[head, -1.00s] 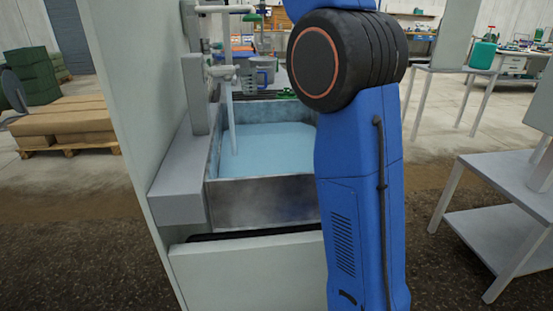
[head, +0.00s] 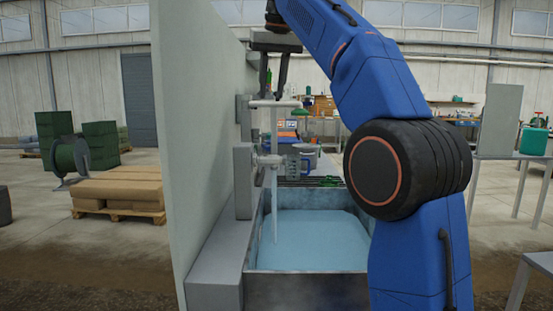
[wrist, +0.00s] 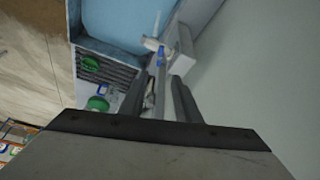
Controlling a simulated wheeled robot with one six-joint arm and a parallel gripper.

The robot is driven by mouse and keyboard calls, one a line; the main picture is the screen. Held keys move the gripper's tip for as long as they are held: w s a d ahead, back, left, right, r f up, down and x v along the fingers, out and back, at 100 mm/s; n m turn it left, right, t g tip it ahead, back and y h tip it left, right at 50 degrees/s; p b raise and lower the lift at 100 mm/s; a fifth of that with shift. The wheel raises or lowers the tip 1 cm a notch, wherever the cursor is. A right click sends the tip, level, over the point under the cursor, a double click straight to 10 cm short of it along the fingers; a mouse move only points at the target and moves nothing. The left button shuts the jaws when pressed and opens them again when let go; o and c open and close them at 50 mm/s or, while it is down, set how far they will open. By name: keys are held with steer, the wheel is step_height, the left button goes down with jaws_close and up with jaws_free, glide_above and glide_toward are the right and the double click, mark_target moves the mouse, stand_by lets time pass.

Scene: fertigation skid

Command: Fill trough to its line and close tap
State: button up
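The trough (head: 310,290) is a grey metal basin holding pale blue water (head: 315,238); its surface lies below the rim. I cannot make out a fill line. My gripper (head: 275,94) points down just above the crossbar. In the wrist view my gripper (wrist: 160,82) has its fingers apart, with the grey tap pipe between them. Contact cannot be told.
A pale panel (head: 195,140) stands close left of the tap. A grey jug (head: 305,155) and a green valve (head: 330,182) are behind the trough. A pallet of sacks (head: 120,192) is at left. My arm hides the trough's right side.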

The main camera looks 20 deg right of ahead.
mark_target(266, 145)
steer(key=x, duration=1.6)
steer(key=shift+s+f, duration=0.1)
steer(key=shift+f, duration=0.05)
jaws_close()
